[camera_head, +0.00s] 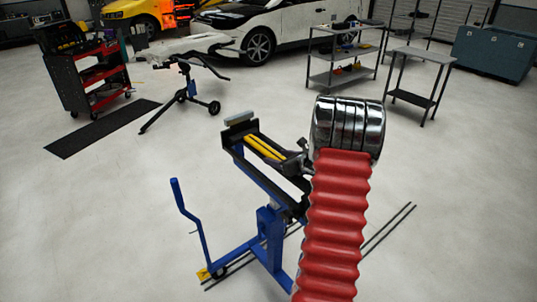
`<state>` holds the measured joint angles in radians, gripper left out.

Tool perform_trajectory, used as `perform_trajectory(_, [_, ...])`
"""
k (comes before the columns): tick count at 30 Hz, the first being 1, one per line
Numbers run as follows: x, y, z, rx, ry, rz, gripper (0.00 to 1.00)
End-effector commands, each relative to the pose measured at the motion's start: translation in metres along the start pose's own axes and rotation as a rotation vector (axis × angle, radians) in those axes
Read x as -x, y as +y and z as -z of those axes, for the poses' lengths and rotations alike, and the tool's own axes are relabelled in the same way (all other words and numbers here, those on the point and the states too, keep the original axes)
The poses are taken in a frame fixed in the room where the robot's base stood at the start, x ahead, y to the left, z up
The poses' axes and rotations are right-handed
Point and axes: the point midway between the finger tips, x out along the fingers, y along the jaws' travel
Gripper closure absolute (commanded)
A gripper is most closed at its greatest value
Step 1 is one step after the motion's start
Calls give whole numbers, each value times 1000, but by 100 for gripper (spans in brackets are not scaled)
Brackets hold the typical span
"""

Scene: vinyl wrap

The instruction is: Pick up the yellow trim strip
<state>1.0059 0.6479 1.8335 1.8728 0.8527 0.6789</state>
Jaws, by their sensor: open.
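Two narrow yellow strips (262,147) lie side by side on the black top of a blue stand (268,226). I cannot tell whether they are parts of one yellow trim strip. My red ribbed arm with its chrome cuff reaches in from the bottom right. My dark gripper (294,161) is open over the stand's top, at the near right end of the yellow strips. It is small and partly hidden by my arm, so I cannot tell whether its fingers touch them.
A red tool cart (88,75) and a black floor mat (103,127) are at the left. Grey shelves (343,55) and a small table (420,75) are back right. The floor (90,220) is clear at front left.

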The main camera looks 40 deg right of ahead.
Motion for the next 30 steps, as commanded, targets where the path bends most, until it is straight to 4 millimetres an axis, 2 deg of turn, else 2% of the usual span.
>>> perform_trajectory(15, [0,0,0,0,0,-1,44])
perform_trajectory(30, [0,1,0,0,0,-1,80])
